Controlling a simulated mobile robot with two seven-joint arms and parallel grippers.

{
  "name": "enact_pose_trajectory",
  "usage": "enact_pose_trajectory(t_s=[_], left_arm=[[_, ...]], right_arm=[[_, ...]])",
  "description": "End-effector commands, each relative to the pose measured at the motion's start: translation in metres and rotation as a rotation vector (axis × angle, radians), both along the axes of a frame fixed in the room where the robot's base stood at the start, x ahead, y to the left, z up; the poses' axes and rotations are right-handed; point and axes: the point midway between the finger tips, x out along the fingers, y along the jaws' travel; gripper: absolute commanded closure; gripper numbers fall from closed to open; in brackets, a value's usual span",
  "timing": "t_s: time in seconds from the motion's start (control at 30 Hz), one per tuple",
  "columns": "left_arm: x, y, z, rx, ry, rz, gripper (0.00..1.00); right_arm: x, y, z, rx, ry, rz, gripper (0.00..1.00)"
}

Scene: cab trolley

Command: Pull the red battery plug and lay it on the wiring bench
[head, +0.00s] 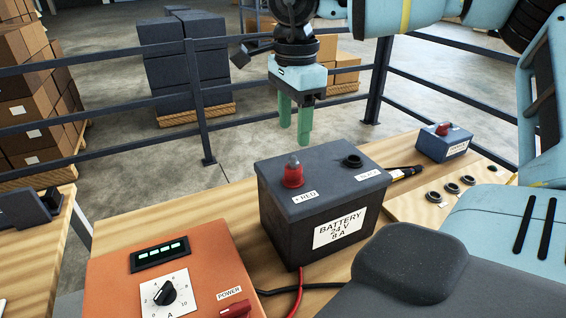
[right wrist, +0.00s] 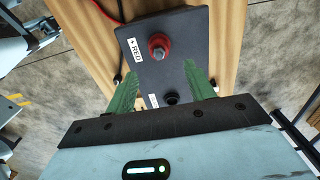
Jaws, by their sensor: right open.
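The red battery plug (head: 293,172) stands upright in the socket marked "+ RED" on top of the dark battery box (head: 275,222). It also shows in the right wrist view (right wrist: 160,46), beyond my fingertips. My right gripper (head: 294,132) points down behind and above the battery, its green fingers apart and empty. In the right wrist view its fingers (right wrist: 160,76) spread on either side of the battery's near end, closer to the black terminal (right wrist: 171,97) than to the red plug. The battery stands on a wooden bench (head: 190,207). My left gripper is not in view.
An orange power box (head: 190,262) with a dial stands left of the battery. A small blue box (head: 443,146) with a red plug sits to the right. Red and black cables lie at the battery's front. Dark railings (head: 225,95) run behind. Bare wood shows left of the battery.

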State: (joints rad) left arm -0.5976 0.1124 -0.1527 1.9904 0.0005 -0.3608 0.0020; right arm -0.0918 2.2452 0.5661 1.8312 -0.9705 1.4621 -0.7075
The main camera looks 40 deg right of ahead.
Motion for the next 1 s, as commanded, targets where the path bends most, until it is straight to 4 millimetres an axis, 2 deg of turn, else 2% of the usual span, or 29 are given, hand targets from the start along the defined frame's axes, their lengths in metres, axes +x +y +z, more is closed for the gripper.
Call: enact_pose_trajectory(t_s=[0.17, 0.37, 0.77, 1.0], left_arm=[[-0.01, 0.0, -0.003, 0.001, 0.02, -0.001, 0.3], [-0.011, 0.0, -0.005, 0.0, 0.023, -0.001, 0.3], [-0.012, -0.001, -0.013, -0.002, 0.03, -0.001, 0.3], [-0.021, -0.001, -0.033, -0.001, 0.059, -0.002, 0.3]], right_arm=[[0.0, 0.0, 0.0, 0.0, 0.0, 0.0, 0.46], [0.0, 0.0, -0.007, 0.0, 0.002, 0.001, 0.46], [0.0, 0.0, -0.055, 0.002, 0.005, 0.0, 0.46], [0.0, 0.0, -0.083, 0.001, 0.005, 0.0, 0.46]])
